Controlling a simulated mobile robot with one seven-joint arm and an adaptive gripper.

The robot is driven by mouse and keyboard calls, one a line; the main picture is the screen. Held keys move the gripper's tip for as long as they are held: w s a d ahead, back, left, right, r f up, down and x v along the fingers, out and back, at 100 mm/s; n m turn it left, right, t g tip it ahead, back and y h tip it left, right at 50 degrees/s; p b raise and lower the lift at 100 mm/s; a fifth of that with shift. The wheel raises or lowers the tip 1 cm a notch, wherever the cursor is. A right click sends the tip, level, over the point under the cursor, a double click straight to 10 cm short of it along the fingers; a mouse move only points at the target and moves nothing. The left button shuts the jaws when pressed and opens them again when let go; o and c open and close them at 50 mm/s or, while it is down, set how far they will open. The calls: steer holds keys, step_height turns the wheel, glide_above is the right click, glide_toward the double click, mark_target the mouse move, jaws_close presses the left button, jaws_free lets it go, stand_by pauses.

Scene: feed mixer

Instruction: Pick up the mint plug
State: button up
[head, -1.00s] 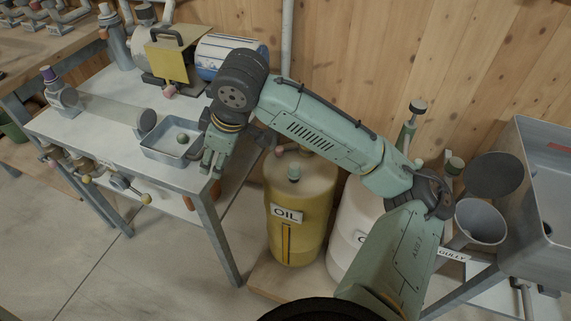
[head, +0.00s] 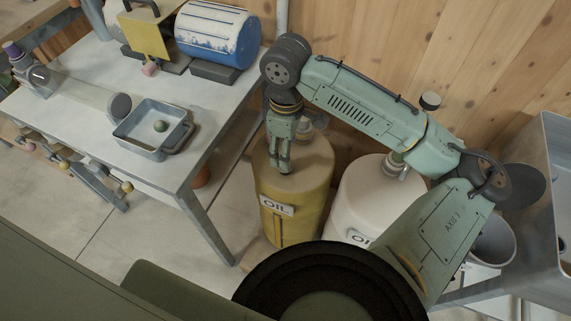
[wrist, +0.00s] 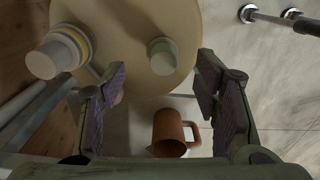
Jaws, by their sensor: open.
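The mint plug (wrist: 163,57) is a short pale green cylinder standing on top of the yellow oil drum (head: 308,193). In the wrist view it lies between the lines of my two fingers, beyond the fingertips and nearer the right one. My gripper (wrist: 160,85) is open and empty, with dark pads facing each other. In the head view my gripper (head: 279,163) points down over the drum top. There it hides most or all of the plug, and I cannot tell the remaining gap.
A white drum (head: 372,193) stands right of the yellow one. A capped fitting (wrist: 58,52) rises beside the plug. A terracotta jug (wrist: 171,134) shows below. Left is a bench (head: 84,125) with a metal tray (head: 137,149) holding a greenish ball (head: 160,126).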

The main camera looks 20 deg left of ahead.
steer(key=f, duration=0.5)
steer(key=shift+s+p, duration=0.2)
steer(key=shift+p, duration=0.2)
steer(key=shift+c, duration=0.2)
steer(key=c, duration=1.2)
